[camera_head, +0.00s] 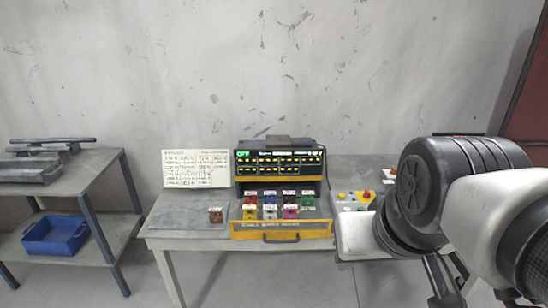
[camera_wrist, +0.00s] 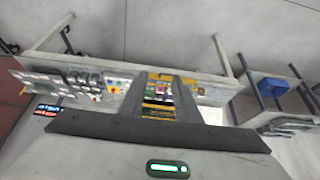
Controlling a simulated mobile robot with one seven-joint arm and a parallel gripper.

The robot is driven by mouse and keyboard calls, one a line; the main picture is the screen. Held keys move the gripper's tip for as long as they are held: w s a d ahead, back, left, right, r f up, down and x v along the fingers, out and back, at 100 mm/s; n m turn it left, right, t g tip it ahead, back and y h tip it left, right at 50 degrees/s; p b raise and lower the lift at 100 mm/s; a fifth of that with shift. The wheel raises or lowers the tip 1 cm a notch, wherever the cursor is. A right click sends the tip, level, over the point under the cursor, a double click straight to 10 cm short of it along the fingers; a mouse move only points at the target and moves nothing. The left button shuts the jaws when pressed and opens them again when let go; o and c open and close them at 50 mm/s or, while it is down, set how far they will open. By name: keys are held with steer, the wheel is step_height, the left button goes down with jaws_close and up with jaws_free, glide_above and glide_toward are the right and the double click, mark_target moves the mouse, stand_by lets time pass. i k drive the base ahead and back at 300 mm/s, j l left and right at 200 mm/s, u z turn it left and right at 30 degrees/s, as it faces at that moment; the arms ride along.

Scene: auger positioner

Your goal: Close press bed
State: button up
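The press bed (camera_head: 281,230) is a yellow drawer-like tray at the front of a dark machine (camera_head: 279,164) on the table. It sticks out toward me, with a dark handle on its front face and several colored blocks on it. In the wrist view, which looks upside down, the press bed (camera_wrist: 158,78) shows small, beyond my fingers. My gripper (camera_wrist: 159,82) has two grey fingers with a gap between them; it is open and empty, well away from the bed. In the head view my arm fills the right side and my gripper cannot be made out.
The grey table (camera_head: 185,215) holds a brown block (camera_head: 216,215) left of the bed and a white chart board (camera_head: 195,168) behind it. A control panel (camera_head: 353,200) with colored buttons is to the right. A side shelf (camera_head: 95,185) with a blue bin (camera_head: 56,235) stands at left.

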mark_target(309, 224)
steer(key=i+j, duration=0.3)
steer(key=i, duration=0.2)
steer(key=i+j+z, duration=0.1)
steer(key=i+j, duration=0.2)
steer(key=i, duration=0.2)
